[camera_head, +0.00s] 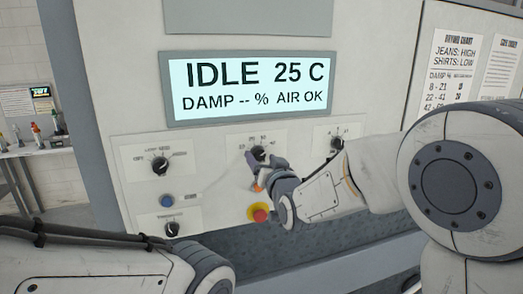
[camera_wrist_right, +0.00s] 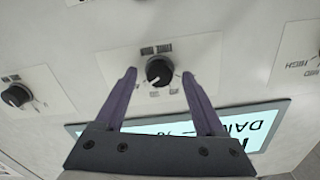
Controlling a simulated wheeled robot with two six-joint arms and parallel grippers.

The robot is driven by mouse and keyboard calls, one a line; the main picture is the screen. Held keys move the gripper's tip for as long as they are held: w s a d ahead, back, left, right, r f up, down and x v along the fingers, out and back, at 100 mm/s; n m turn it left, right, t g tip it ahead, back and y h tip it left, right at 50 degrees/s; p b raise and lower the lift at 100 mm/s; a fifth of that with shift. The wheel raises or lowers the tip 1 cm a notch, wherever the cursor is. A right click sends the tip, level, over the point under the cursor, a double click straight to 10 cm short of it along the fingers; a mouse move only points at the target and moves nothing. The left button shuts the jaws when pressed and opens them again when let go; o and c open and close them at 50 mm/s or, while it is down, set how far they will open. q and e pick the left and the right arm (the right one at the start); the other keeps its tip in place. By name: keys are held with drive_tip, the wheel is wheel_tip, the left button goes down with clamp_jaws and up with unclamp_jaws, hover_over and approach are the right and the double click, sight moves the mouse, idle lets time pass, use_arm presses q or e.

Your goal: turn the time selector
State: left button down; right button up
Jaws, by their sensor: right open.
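The middle dial, a round black knob (camera_head: 258,153) on a white plate with numbers around it, is on the pale machine front below the display. I take it for the time selector, but its lettering is too small to read. My right gripper (camera_head: 267,160) is at this dial with its purple fingers apart. In the right wrist view the knob (camera_wrist_right: 159,71) shows between the open fingertips (camera_wrist_right: 159,74), one on each side, with a visible gap to each. Contact is not visible. My left arm shows at the lower left; its gripper is out of view.
Other black knobs stand at left (camera_head: 160,163), lower left (camera_head: 172,229) and right (camera_head: 337,143). A blue button (camera_head: 166,200) is at left. A red button (camera_head: 259,213) sits just below my right gripper. The display (camera_head: 250,88) reads IDLE 25 C.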

drive_tip(key=shift+w+a, duration=0.15)
drive_tip(key=shift+w, duration=0.35)
clamp_jaws()
drive_tip(key=shift+f+n+b, duration=0.15)
drive_tip(key=shift+n+b, duration=0.35)
drive_tip(key=shift+b, duration=0.2)
drive_tip(key=n+b, duration=0.6)
drive_tip(key=b, duration=0.1)
drive_tip(key=shift+f+n, duration=0.1)
drive_tip(key=shift+n, duration=0.3)
drive_tip(key=n+b, duration=0.3)
drive_tip(key=n, duration=0.1)
drive_tip(key=shift+b, duration=0.35)
drive_tip(key=shift+n+b, duration=0.95)
drive_tip(key=shift+n, duration=1.15)
drive_tip(key=shift+r, duration=0.2)
